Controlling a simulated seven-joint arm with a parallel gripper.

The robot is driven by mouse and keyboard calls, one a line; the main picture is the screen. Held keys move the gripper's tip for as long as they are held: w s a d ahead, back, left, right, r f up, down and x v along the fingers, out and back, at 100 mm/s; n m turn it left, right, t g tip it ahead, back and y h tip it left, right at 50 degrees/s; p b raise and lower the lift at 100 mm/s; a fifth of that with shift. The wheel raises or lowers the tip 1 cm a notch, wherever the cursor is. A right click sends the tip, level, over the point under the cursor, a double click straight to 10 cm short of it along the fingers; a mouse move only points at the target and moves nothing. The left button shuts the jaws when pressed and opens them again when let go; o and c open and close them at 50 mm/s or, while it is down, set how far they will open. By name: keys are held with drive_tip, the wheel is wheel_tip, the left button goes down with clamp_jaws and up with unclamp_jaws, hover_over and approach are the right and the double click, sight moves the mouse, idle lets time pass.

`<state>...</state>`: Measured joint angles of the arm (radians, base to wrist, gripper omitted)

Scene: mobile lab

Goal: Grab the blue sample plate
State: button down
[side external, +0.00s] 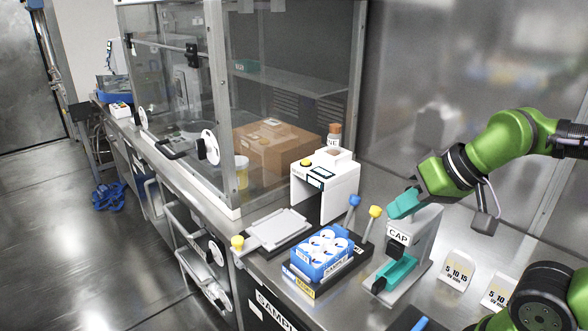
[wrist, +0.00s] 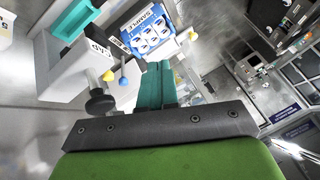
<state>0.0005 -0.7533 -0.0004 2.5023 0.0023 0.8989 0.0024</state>
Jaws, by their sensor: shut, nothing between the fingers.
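The blue sample plate (side external: 322,256), a block with several round white wells and a label, sits on a dark base on the bench. It also shows in the wrist view (wrist: 151,32), ahead of my fingertips. My gripper (side external: 393,213) has teal fingers and is in the air to the right of the plate and above its level, near the top of the white CAP device (side external: 415,232). In the wrist view my gripper (wrist: 159,66) has its fingers together with nothing between them. The plate is apart from the fingers.
Posts with a blue knob (side external: 354,201) and a yellow knob (side external: 375,212) rise beside the plate. A white device (side external: 338,190) stands behind it, and a flat grey tray (side external: 278,229) lies to its left. Small labelled white stands (side external: 457,269) are at right. A glass enclosure (side external: 285,75) stands behind.

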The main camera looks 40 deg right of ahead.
drive_tip(key=c, duration=1.8)
unclamp_jaws()
drive_tip(key=o, duration=1.8)
drive_tip(key=m+g+h, duration=0.2)
drive_tip(key=m+g, duration=0.5)
drive_tip(key=m, duration=0.7)
hover_over(323, 245)
wheel_tip(323, 245, down, 4)
drive_tip(key=f, duration=1)
drive_tip(key=shift+s+a+f, duration=0.2)
drive_tip(key=shift+a+f, duration=0.1)
drive_tip(key=shift+f, duration=0.05)
drive_tip(key=shift+w+d+f, duration=0.1)
drive_tip(key=shift+d+f, duration=0.05)
drive_tip(key=shift+f, duration=1.2)
drive_tip(key=shift+w+d+f, duration=0.1)
drive_tip(key=shift+f, duration=1.25)
